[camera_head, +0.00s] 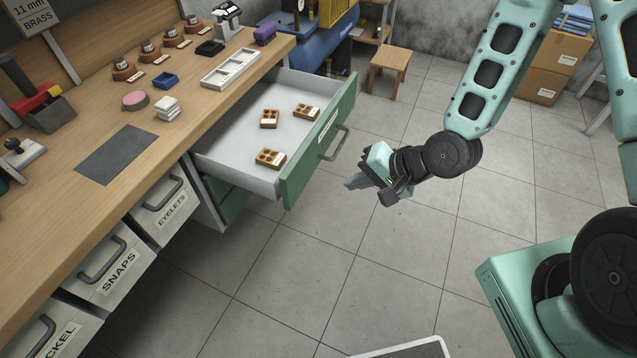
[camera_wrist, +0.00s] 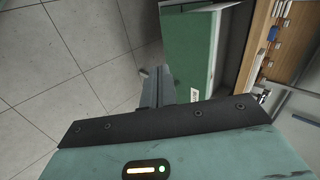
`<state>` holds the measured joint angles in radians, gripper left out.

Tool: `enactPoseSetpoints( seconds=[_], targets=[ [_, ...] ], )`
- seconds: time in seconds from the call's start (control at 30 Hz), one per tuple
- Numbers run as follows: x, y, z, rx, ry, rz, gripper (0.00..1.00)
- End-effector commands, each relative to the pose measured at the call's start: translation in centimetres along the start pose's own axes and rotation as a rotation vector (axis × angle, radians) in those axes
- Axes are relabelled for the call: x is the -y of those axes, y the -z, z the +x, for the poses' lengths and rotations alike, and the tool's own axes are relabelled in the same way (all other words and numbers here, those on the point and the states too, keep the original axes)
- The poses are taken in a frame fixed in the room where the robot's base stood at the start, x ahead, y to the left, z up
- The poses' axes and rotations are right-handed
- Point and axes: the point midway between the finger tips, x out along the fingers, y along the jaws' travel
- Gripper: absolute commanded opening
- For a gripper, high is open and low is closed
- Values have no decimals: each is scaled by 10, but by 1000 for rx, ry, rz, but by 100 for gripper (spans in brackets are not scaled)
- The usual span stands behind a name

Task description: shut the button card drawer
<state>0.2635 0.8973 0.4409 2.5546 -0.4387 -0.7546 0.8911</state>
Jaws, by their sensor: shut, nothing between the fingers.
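The button card drawer (camera_head: 288,193) has a green front and a grey inside, and it stands pulled well out of the workbench. Its metal handle (camera_head: 338,143) is on the outer face, beside a white label too small to read. Several brown button cards (camera_head: 270,158) lie inside. My gripper (camera_head: 352,184) is shut and empty, in the air just right of the drawer front and apart from it in the head view. In the wrist view the fingers (camera_wrist: 158,88) show beside the green drawer front (camera_wrist: 188,50).
The wooden workbench (camera_head: 60,205) carries a grey mat, a white tray (camera_head: 230,68), a pink round item and stamps. Labelled white drawers (camera_head: 165,205) sit at the lower left. A stool (camera_head: 390,58) and cardboard boxes stand behind. The tiled floor right of the drawer is clear.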

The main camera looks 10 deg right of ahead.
Motion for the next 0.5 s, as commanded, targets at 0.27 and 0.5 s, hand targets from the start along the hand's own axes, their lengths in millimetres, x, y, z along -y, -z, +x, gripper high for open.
enactPoseSetpoints(
  seconds=[0.27,0.5],
  targets=[
    [-3,4,9,-17,56,76,0],
    [-5,4,25,-17,55,71,0]
  ],
)
